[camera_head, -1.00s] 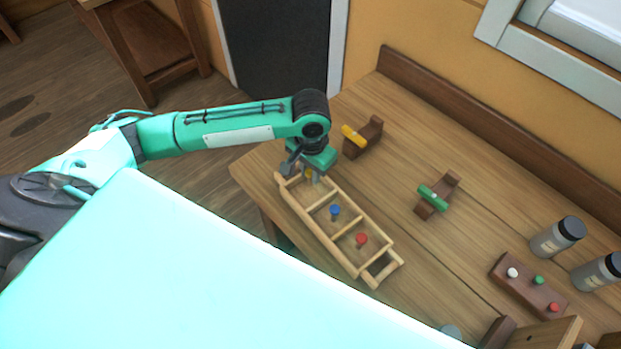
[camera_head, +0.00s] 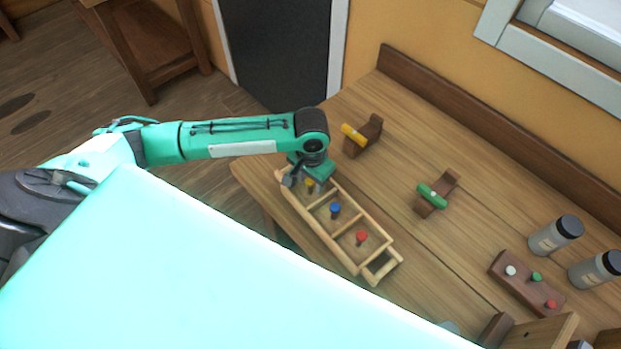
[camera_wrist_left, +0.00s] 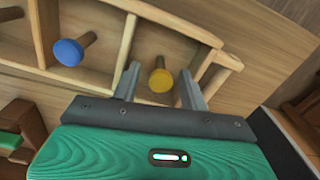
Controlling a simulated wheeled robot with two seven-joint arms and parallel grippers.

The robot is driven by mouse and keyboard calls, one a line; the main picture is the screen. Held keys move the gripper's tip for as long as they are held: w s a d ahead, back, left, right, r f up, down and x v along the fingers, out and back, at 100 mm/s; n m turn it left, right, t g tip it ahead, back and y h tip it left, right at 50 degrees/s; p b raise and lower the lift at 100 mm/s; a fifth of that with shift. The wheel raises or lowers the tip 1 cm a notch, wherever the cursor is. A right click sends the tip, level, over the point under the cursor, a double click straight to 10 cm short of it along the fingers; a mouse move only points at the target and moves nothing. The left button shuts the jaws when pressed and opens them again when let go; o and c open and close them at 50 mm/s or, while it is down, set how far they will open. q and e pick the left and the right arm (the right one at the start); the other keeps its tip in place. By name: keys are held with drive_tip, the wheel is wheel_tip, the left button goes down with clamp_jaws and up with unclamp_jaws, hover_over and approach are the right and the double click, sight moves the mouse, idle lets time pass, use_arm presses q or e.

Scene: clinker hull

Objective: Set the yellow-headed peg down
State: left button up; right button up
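The yellow-headed peg (camera_head: 310,185) stands in the far-end compartment of the light wooden hull frame (camera_head: 346,258). In the left wrist view its yellow head (camera_wrist_left: 160,80) lies between the two fingers, with a gap on each side. My left gripper (camera_wrist_left: 159,88) is open around the peg and not touching its head. In the head view the left gripper (camera_head: 298,178) is over that end of the hull, partly hidden by its own wrist. My right gripper is in neither view.
A blue-headed peg (camera_head: 335,209) and a red-headed peg (camera_head: 360,236) stand in the hull's other compartments. Brown holders with a yellow piece (camera_head: 352,134) and a green piece (camera_head: 431,195) stand behind. A peg block (camera_head: 522,284) and bottles (camera_head: 555,236) are at right.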

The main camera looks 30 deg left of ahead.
use_arm(q)
drive_tip(key=shift+r, duration=0.4)
wheel_tip(320, 180, up, 12)
drive_tip(key=b, duration=0.2)
drive_tip(key=shift+f, duration=0.25)
